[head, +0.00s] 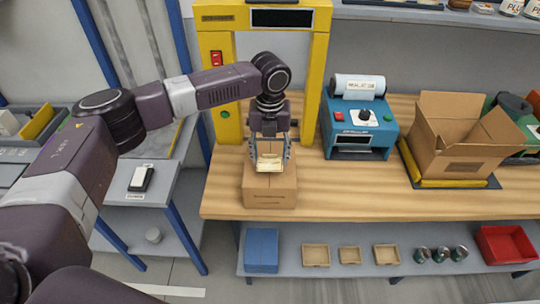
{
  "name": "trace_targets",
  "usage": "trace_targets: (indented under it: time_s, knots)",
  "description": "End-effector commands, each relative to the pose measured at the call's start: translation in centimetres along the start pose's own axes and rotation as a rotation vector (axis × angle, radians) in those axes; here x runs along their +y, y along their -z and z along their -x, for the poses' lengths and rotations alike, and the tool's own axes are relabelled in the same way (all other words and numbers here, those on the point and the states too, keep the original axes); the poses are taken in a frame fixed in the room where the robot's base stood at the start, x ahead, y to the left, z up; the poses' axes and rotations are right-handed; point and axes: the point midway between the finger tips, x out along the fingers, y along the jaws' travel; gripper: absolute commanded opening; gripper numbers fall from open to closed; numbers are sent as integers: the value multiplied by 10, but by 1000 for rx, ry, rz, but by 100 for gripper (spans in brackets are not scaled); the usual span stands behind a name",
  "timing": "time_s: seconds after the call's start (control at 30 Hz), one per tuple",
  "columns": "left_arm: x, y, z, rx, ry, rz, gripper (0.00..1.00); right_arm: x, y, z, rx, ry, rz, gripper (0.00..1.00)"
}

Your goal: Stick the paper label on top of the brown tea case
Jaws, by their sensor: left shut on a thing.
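The brown tea case (270,200) is a closed cardboard box at the front edge of the wooden bench, in front of the yellow frame. My left gripper (269,158) points down over its top and is shut on the paper label (268,166), a small cream piece between the fingertips. The label is at or just above the case's top; I cannot tell whether they touch. The fingers hide part of the case's top. My right gripper is not in view.
The yellow frame (318,60) stands close behind my left gripper. A blue label printer (358,130) and an open cardboard box (462,150) stand to the right. A black device (141,178) lies on the left side table. Bare bench lies between case and printer.

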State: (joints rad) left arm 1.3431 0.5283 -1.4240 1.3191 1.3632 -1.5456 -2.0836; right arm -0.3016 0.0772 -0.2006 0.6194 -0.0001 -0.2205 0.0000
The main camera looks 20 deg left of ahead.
Motion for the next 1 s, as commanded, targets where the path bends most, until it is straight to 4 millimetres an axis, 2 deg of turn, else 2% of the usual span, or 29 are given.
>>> trace_targets:
  time_s: [0.07,0.5,0.83,1.0]
  knots:
    - [0,0,-10,0,0,0,42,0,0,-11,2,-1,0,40]
    - [0,2,-37,6,-1,1,42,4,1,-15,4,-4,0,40]
    - [0,4,-41,9,-3,-1,56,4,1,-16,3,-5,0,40]
    - [0,4,-41,9,-4,-2,51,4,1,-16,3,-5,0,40]
